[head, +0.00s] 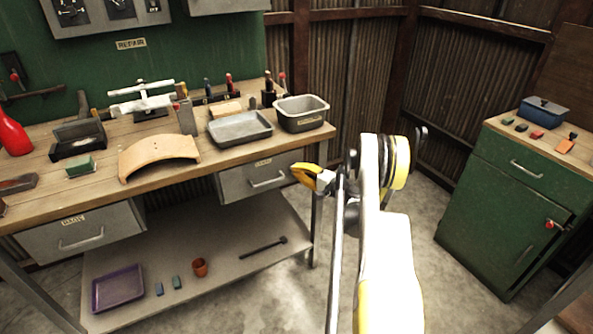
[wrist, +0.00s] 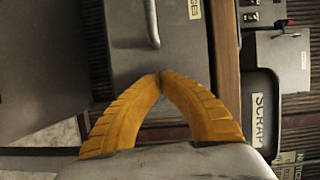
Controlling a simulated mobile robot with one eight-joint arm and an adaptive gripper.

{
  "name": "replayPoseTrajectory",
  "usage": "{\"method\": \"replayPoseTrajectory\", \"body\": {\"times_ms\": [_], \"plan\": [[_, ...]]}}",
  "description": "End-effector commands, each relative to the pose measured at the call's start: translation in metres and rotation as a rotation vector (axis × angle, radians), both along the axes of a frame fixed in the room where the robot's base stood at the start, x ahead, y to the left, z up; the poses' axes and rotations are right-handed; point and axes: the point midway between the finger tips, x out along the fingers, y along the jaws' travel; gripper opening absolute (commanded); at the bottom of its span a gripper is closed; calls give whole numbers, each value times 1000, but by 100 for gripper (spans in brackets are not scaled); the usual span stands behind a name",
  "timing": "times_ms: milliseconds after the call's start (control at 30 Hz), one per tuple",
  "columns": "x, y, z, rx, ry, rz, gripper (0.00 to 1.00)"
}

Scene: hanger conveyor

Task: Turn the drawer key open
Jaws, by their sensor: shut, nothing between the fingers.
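The right grey bench drawer (head: 262,177) is closed, with a metal handle and a small label. Its face, handle and label also fill the upper middle of the wrist view (wrist: 178,50). I cannot make out a key on this drawer in either view. My gripper (head: 295,171) is in front of the drawer's right end, near the bench edge. In the wrist view its yellow fingers (wrist: 160,76) meet at the tips, with nothing between them. I cannot tell whether the tips touch the drawer face.
The wooden bench edge (wrist: 226,70) and the scrap bin (head: 301,113) are close to my gripper. A left drawer (head: 85,236) and a lower shelf (head: 215,285) are under the bench. A green cabinet (head: 505,205) with a red-tipped fitting (head: 550,224) stands right. Floor between is clear.

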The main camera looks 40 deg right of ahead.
Motion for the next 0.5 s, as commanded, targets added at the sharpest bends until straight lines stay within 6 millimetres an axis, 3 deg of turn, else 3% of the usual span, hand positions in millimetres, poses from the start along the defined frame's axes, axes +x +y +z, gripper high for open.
{"method": "replayPoseTrajectory", "body": {"times_ms": [500], "plan": [[0, 0, -1, 84, -21, 0, 0]]}}
